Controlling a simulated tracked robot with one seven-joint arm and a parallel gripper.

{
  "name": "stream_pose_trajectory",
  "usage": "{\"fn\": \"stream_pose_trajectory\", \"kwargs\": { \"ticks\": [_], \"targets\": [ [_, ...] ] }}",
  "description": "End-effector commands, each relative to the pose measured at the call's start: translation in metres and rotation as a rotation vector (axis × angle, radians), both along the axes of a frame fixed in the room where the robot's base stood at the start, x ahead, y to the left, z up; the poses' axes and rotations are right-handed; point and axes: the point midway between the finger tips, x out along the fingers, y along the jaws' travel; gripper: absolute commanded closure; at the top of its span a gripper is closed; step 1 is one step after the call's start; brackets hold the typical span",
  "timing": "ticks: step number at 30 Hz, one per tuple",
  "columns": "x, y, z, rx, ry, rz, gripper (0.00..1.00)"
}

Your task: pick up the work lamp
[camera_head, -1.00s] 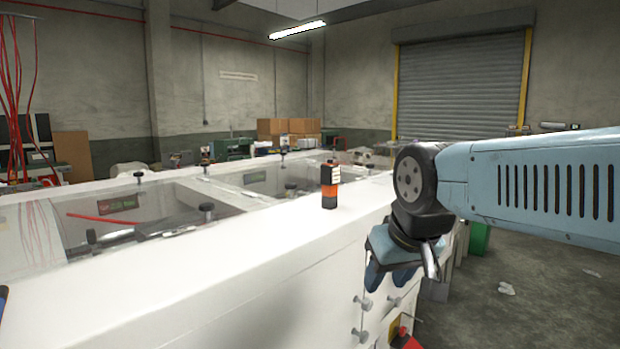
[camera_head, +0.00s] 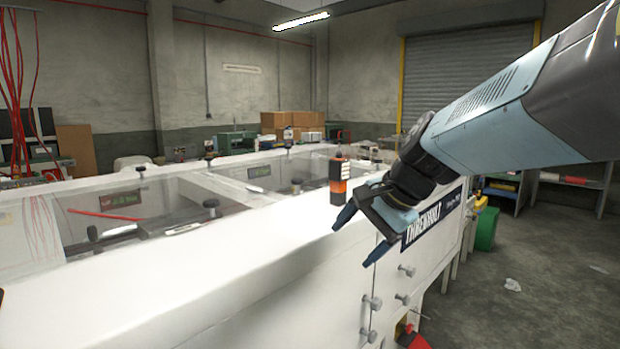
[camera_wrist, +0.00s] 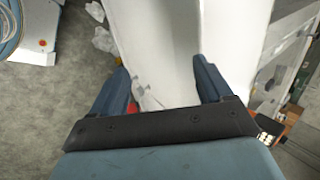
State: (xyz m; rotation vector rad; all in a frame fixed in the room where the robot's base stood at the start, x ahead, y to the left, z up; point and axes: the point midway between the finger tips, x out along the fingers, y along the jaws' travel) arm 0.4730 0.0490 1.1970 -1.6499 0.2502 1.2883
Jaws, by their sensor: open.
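The work lamp is the small upright block in orange and black (camera_head: 338,182), standing on the white top of the long glass-panelled cabinet, near its right edge. My gripper (camera_head: 356,242) is open and empty. In the head view it is just right of and nearer than the lamp, at the cabinet's edge, its fingers pointing down and left. In the wrist view my fingers (camera_wrist: 161,68) stand apart with the white cabinet side and the floor behind them. A black and orange thing at the lower right there (camera_wrist: 267,127) looks like the lamp, partly cut off by my gripper body.
The white cabinet top (camera_head: 215,275) is clear in front of the lamp. Glass panels with black knobs (camera_head: 211,204) lie to its left. Handles (camera_head: 372,303) stick out of the cabinet's front. A green bin (camera_head: 486,229) stands on the floor at the right.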

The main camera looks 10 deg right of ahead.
Motion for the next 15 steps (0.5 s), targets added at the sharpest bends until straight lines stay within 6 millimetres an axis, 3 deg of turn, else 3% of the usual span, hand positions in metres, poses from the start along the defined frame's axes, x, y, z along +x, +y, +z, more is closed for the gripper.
{"fn": "stream_pose_trajectory", "kwargs": {
  "ticks": [5, 8, 12, 15],
  "targets": [
    [0.064, -0.010, 0.024, 0.425, 0.120, -0.359, 0.21],
    [0.101, -0.027, 0.041, 0.675, 0.181, -0.544, 0.21],
    [0.145, -0.061, 0.064, 0.993, 0.251, -0.747, 0.21],
    [0.167, -0.086, 0.076, 1.172, 0.287, -0.843, 0.21]
  ]
}}
